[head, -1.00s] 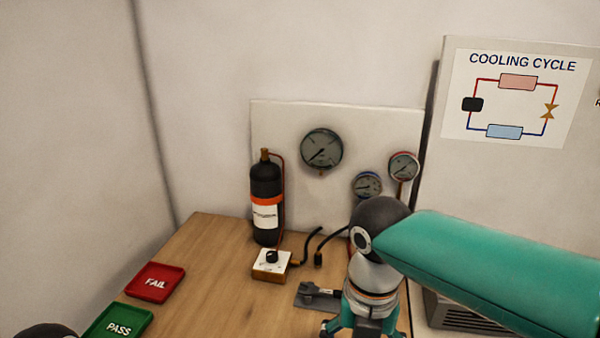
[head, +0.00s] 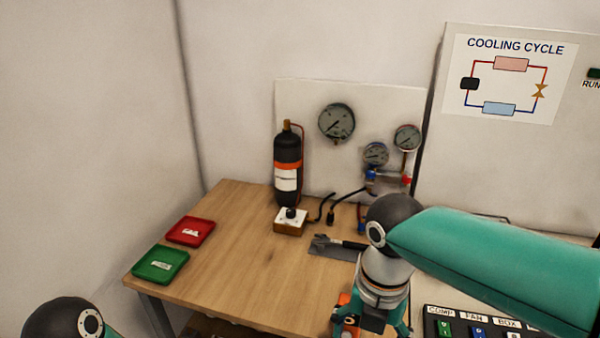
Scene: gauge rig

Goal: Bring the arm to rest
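My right arm (head: 500,263) comes in from the right with a teal link and a dark joint. Its gripper (head: 370,325) points down in front of the bench, with its fingers spread at the knuckles and their tips cut off by the bottom edge. A small orange object (head: 347,312) shows by its left finger; I cannot tell if it is held.
A wooden bench (head: 235,255) bears a red tray (head: 190,240), a green tray (head: 160,277), a black cylinder (head: 287,155), a small switch box (head: 290,227) and a grey bracket (head: 325,245). Gauges (head: 337,122) hang on the back panel (head: 310,95). A labelled switch panel (head: 440,313) is at lower right. The bench's left middle is clear.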

